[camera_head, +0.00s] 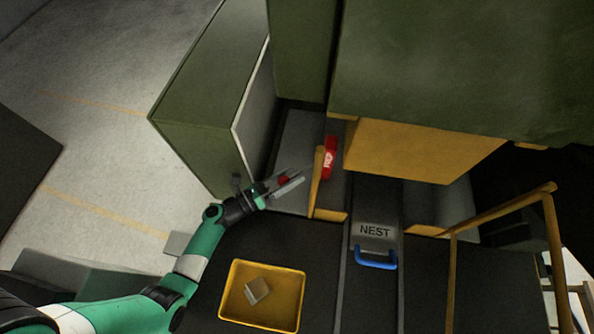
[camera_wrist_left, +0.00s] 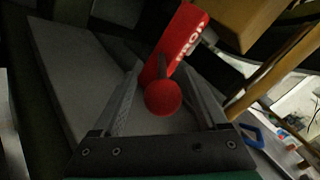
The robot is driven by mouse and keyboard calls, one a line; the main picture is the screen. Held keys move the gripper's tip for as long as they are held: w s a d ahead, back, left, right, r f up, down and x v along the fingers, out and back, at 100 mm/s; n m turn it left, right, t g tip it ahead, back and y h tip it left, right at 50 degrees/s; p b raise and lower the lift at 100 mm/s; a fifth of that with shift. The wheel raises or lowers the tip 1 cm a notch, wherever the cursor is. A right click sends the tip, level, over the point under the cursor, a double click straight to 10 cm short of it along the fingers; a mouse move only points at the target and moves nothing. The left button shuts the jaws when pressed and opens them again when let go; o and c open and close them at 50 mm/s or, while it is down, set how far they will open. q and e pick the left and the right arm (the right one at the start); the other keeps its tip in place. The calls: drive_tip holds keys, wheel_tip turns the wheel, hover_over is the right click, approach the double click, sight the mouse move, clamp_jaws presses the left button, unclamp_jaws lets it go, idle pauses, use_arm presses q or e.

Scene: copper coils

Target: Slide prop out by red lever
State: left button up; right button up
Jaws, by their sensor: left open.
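The red prop (camera_head: 330,158) stands upright on a grey surface beside a yellow post in the head view. Its white lettering is partly readable in the left wrist view (camera_wrist_left: 183,42). A lever with a round red knob (camera_wrist_left: 163,97) sticks out from it toward my left wrist camera; the knob also shows in the head view (camera_head: 284,180). My left gripper (camera_head: 296,178) is open, with the knob between its two fingers in the left wrist view (camera_wrist_left: 163,88). I cannot tell whether either finger touches the knob. My right gripper is not in view.
A yellow tray (camera_head: 234,312) holding a small grey block (camera_head: 257,290) sits in front. A green cabinet door (camera_head: 205,95) stands open at left, and yellow rails (camera_head: 500,208) stand at right.

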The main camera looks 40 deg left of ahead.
use_arm(q)
drive_tip(key=v, duration=0.5)
drive_tip(key=shift+w, duration=0.1)
